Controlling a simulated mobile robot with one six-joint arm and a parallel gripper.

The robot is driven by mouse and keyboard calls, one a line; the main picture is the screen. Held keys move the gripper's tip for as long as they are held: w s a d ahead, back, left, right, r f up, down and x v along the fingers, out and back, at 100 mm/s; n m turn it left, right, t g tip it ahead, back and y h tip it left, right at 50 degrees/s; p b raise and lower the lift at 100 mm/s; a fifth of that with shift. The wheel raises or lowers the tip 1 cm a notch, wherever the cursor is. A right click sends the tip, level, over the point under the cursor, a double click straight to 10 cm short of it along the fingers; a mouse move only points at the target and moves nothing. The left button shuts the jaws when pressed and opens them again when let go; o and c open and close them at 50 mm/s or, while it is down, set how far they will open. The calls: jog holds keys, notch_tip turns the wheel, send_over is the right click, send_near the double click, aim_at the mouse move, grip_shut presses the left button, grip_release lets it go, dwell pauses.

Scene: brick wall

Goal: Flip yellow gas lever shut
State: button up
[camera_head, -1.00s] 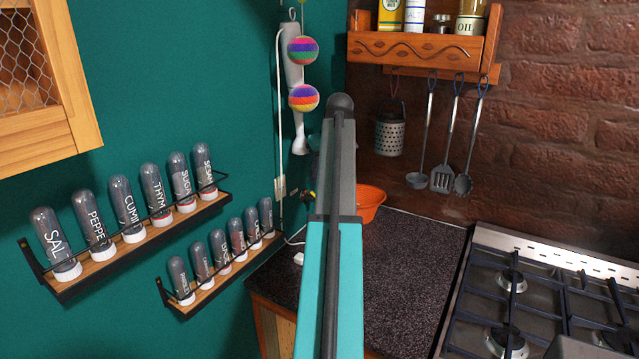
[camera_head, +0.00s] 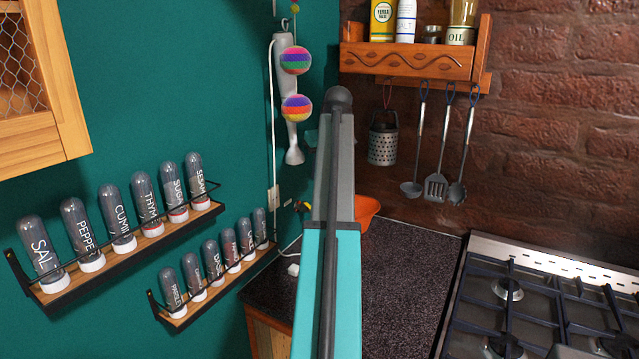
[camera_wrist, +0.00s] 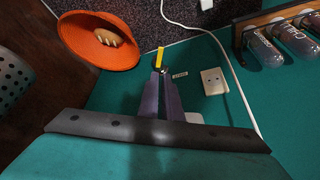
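The yellow gas lever (camera_wrist: 160,57) stands upright on the teal wall in the wrist view, just beyond the fingertips. A small dark fitting at its base lies between or just behind the tips. In the head view a small yellow bit (camera_head: 305,207) shows beside my arm, low on the teal wall. My gripper (camera_wrist: 160,74) points at the lever's base. A narrow strip of teal shows between its two fingers, so they are slightly apart. I cannot tell whether either tip touches the lever. In the head view my arm hides the fingers.
An orange bowl (camera_wrist: 92,48) is close by on the dark counter (camera_head: 405,285). A wall socket (camera_wrist: 213,81) and white cable (camera_wrist: 232,70) lie right of the lever in the wrist view. Spice racks (camera_head: 150,240) hang left; a gas stove (camera_head: 510,310) stands right.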

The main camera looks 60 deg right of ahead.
notch_tip(320, 180, down, 8)
jog(key=m+t, duration=0.1)
jog(key=m+t+y+b, duration=0.1)
jog(key=t, duration=0.1)
jog(key=shift+d+r, duration=0.1)
jog(key=shift+r, duration=0.1)
grip_shut()
jog(key=m+t+b, duration=0.2)
jog(key=m+t, duration=0.2)
send_near(309, 206)
notch_tip(309, 206, down, 3)
jog(key=w+a, duration=0.1)
jog(key=a, duration=0.1)
jog(key=s+d+f+m+t+h+b, duration=0.2)
jog(key=s+m+t, duration=0.4)
jog(key=s+m, duration=0.3)
jog(key=shift+s+d+f+h, duration=0.3)
jog(key=shift+d+f+h, duration=0.4)
jog(key=shift+h, duration=0.5)
jog(key=shift+r, duration=0.1)
jog(key=w+p, duration=0.4)
jog(key=w, duration=0.7)
jog(key=shift+w, duration=0.35)
jog(key=shift+s+a+m+h, duration=0.2)
jog(key=shift+m+h, duration=0.1)
jog(key=shift+m, duration=0.1)
